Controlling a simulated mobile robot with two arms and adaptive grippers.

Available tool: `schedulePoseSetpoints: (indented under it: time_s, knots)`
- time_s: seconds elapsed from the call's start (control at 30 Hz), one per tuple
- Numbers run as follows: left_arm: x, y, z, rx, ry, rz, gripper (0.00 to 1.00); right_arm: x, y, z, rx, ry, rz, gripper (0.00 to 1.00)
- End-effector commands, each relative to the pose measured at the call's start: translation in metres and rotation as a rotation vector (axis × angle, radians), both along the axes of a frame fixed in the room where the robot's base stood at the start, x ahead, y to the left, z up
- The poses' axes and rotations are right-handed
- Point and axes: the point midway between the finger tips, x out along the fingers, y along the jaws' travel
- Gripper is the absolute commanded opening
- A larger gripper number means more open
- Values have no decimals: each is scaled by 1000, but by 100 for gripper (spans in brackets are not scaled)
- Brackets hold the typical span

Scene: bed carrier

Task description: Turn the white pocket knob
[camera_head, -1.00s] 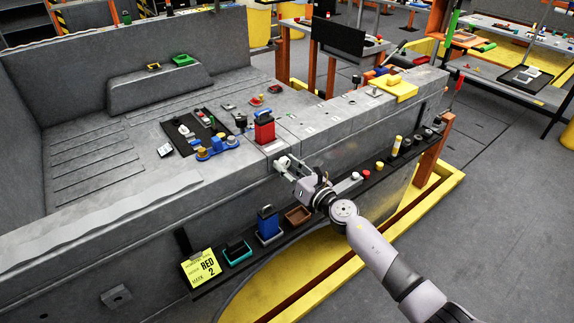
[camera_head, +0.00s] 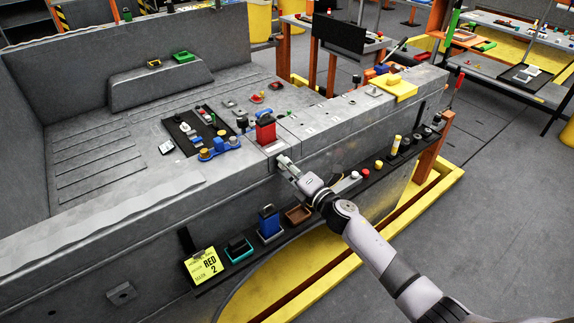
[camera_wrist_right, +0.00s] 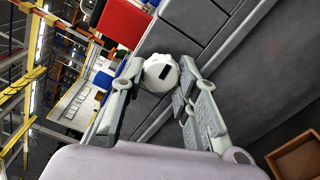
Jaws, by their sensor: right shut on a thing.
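The white pocket knob (camera_head: 283,160) sits on the upper edge of the grey bed's front side, just below the red block. In the right wrist view the knob (camera_wrist_right: 160,73) is a round white piece with scalloped edges and a dark slot, which stands tilted. My right gripper (camera_head: 289,167) reaches it from the front right and is shut on it. In the right wrist view its fingers (camera_wrist_right: 160,82) lie on both sides of the knob. Part of the knob is hidden by the gripper in the head view. My left gripper is not in view.
A red block (camera_head: 265,131) stands on the bed just above the knob. A dark ledge below carries a blue block (camera_head: 269,223), a brown tray (camera_head: 298,214), a teal tray (camera_head: 238,249) and a yellow card (camera_head: 203,266). A yellow fixture (camera_head: 393,90) sits farther right.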

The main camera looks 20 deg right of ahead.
Motion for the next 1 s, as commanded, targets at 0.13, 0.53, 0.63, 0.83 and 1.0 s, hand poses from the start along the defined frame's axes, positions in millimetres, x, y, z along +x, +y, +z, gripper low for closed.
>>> schedulePoseSetpoints:
  time_s: [0.13, 0.53, 0.63, 0.83, 1.0]
  knots:
    - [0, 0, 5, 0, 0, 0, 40, 0, 0, 0, 122, 47, 0, 1]
    - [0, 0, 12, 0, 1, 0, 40, 0, 0, 0, 360, 133, -2, 1]
    - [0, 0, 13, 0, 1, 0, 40, 0, 0, 0, 393, 145, -2, 1]
    - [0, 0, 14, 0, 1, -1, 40, 0, 0, 0, 426, 157, -2, 1]
    - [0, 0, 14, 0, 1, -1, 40, 0, 0, 0, 432, 160, -2, 1]
